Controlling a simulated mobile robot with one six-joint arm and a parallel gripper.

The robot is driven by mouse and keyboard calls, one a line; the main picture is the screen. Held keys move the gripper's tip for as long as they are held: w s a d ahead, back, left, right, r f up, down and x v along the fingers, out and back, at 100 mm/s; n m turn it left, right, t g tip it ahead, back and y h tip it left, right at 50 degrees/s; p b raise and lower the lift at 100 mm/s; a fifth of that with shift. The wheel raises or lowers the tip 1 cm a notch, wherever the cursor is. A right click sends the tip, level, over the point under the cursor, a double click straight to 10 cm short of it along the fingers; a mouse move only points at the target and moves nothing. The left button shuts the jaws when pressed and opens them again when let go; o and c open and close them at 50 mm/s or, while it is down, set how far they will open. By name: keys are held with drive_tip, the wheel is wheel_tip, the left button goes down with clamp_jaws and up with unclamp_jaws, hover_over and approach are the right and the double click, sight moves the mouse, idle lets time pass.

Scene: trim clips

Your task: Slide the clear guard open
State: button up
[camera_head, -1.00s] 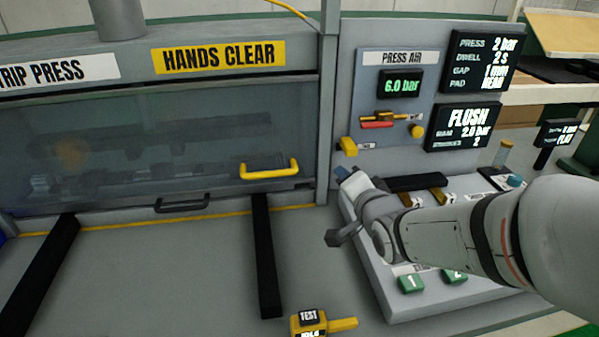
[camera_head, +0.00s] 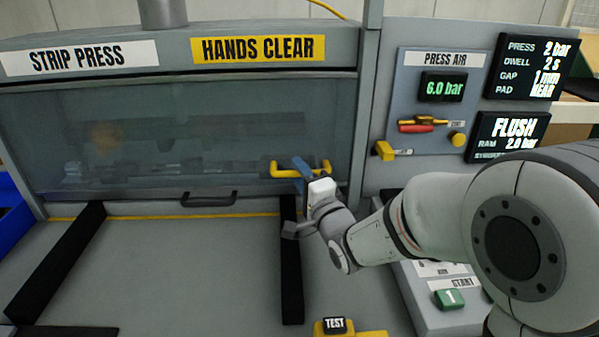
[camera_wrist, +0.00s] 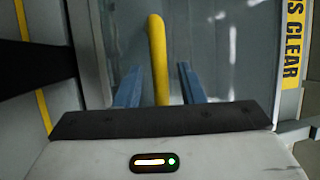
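The clear guard (camera_head: 140,120) is a see-through pane across the front of the strip press, with dim machinery behind it. It also shows in the wrist view (camera_wrist: 205,40). Its yellow handle (camera_head: 283,172) sits at the pane's lower right. In the wrist view the handle (camera_wrist: 157,50) runs between my gripper's two blue fingers. My gripper (camera_head: 302,176) is at the handle in the head view. In the wrist view my gripper (camera_wrist: 158,85) is open, with a gap between the handle and each finger.
A dark handle (camera_head: 209,199) sits below the guard. Black rails (camera_head: 291,270) lie on the press bed at left and right. A yellow TEST device (camera_head: 350,330) lies at the front edge. The press air panel (camera_head: 440,60) with yellow knobs stands to the right.

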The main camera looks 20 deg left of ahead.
drive_tip(key=shift+w+a, duration=0.25)
drive_tip(key=shift+c, duration=0.6)
clamp_jaws()
